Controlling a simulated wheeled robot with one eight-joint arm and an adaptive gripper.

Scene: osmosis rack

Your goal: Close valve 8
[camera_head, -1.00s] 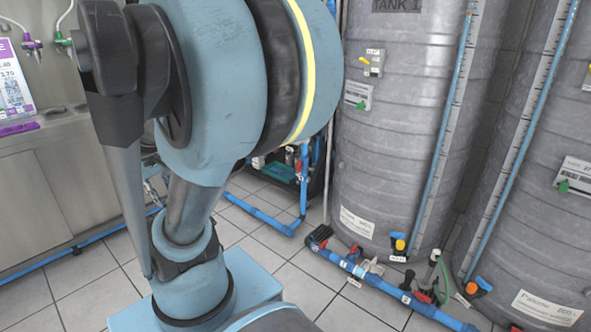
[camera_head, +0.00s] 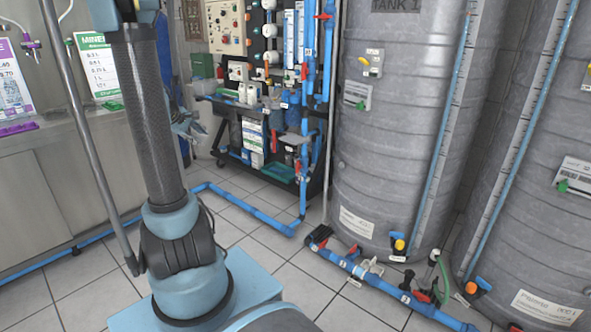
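Several valves show, but their number labels are too small to read, so I cannot tell which is valve 8. A yellow-and-blue valve (camera_head: 398,244) is at the foot of tank 1 (camera_head: 385,130). An orange-and-blue valve (camera_head: 477,287) is at the foot of the right tank (camera_head: 540,180). A red handle (camera_head: 325,16) is high on the rack's blue pipe. My arm rises at the left; my gripper is out of view.
A rack (camera_head: 265,100) with a control panel, pumps and bottles stands at the back centre. A steel counter (camera_head: 60,180) is at the left. Blue pipes (camera_head: 245,208) run along the floor.

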